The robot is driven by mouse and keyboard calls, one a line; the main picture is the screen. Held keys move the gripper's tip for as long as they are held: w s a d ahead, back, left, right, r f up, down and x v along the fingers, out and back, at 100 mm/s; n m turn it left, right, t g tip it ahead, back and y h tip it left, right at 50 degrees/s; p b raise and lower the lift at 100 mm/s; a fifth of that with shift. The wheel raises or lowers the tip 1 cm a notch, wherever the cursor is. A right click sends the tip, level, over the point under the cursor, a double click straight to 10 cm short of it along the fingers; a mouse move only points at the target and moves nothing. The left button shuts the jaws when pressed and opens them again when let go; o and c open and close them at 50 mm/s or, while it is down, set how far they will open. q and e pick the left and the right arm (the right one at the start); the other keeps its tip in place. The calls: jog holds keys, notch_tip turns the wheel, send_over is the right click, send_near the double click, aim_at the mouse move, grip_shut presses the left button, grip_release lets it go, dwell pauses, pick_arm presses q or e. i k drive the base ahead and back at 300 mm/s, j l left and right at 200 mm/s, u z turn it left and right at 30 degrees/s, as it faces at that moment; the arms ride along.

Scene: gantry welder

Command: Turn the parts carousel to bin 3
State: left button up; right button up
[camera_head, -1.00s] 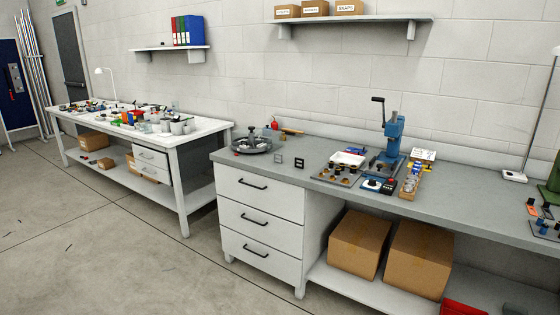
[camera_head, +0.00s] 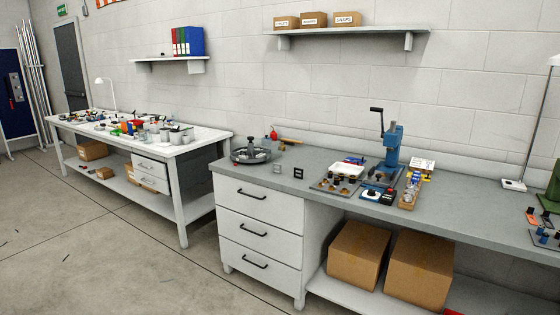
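The parts carousel (camera_head: 251,155) is a round, dark grey tray with small compartments and a raised centre. It sits at the left end of the grey workbench (camera_head: 330,210), near its back left corner. The compartments look small from here, and I cannot read bin numbers or tell which bin faces me. Neither of my grippers shows in this view, and nothing is touching the carousel.
The blue press (camera_head: 392,146) stands mid-bench among small fixtures. A cluttered white table (camera_head: 205,137) stands at the left. A grey drawer unit (camera_head: 258,222) is under the carousel. The floor in front is clear.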

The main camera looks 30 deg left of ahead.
aim_at(253, 155)
jog(key=i+j, duration=0.15)
jog(key=j, duration=0.2)
jog(key=i+j, duration=0.2)
jog(key=j, duration=0.15)
jog(key=i+j, duration=0.15)
jog(key=j, duration=0.2)
jog(key=i+j+u, duration=0.1)
jog(key=j, duration=0.3)
jog(key=i+j, duration=0.25)
jog(key=j, duration=0.1)
